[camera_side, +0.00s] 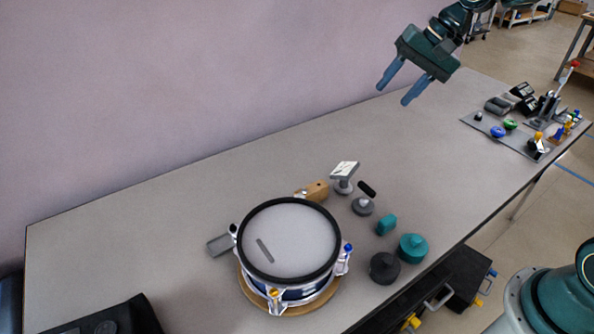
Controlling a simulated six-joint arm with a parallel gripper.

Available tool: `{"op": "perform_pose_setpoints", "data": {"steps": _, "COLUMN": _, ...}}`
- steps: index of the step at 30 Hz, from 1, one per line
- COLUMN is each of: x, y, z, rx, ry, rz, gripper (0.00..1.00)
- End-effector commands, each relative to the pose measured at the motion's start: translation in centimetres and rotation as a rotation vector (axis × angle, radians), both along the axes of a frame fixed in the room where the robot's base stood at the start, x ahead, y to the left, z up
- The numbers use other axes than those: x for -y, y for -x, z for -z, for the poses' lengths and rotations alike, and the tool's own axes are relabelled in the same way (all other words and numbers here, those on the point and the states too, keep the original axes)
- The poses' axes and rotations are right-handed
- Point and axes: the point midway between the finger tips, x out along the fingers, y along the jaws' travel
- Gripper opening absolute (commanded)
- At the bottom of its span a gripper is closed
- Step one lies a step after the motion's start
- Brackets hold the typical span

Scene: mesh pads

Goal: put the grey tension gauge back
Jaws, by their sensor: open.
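A small grey round piece with a raised knob (363,206) stands on the bench to the right of the drum; it looks like the grey tension gauge, though no dial can be made out. Behind it stands a grey piece with a tilted white-marked plate (344,172) on a round foot, which could also be a gauge. The drum (290,240) has a pale head and black rim and sits on a round wooden base. A thin grey bar (265,250) lies on its head. My gripper (393,95) is open and empty, high above the bench's far part, well away from these.
A teal round piece (412,248), a dark round piece (384,268), a teal block (386,225), a black oval piece (367,189) and a wooden block (312,191) crowd the drum's right side. A cluttered grey mat (510,137) lies at the far right. The bench's middle is clear.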

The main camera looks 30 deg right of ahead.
Motion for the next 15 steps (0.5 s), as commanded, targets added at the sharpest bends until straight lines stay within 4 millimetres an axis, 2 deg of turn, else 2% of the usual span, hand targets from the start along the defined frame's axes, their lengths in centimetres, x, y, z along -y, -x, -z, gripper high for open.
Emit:
{"op": "perform_pose_setpoints", "data": {"steps": 6, "x": -1.5, "y": 4.9, "z": -2.6, "rx": 0.070, "ry": 0.138, "rz": -0.119, "gripper": 0.46}}
{"op": "perform_pose_setpoints", "data": {"steps": 15, "x": -2.5, "y": 12.1, "z": -4.4, "rx": 0.147, "ry": 0.316, "rz": -0.278, "gripper": 0.46}}
